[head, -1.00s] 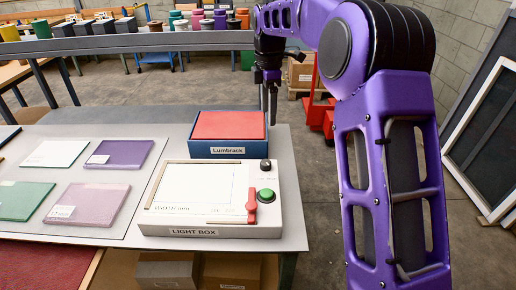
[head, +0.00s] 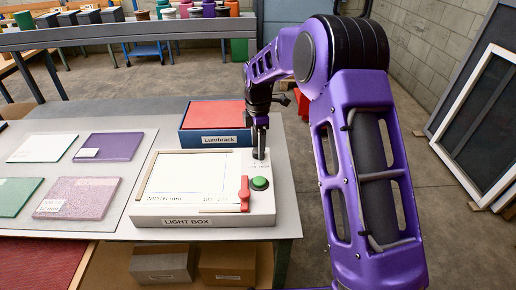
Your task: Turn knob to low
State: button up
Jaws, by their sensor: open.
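The light box (head: 145,208) is a white panel box with a pale screen, standing at the right end of the table. A red lever (head: 244,192) and a green round button (head: 260,184) sit at its right side. The small black knob is at the box's back right corner. My gripper (head: 259,152) points straight down there, its fingertips at the knob and largely hiding it. The gripper is open. I cannot tell whether the fingers touch the knob or stand around it.
A blue box labelled Lumbrack with a red top (head: 212,114) stands just behind the light box, close to my gripper. Coloured sheets (head: 108,146) lie on the table (head: 118,228) to the left. A long grey shelf (head: 130,38) with jars is behind.

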jog(key=shift+f, duration=0.5)
grip_shut()
jog(key=shift+m, duration=0.3)
jog(key=m+p, duration=0.1)
jog(key=m, duration=1)
jog(key=shift+m, duration=0.3)
dwell(0.4)
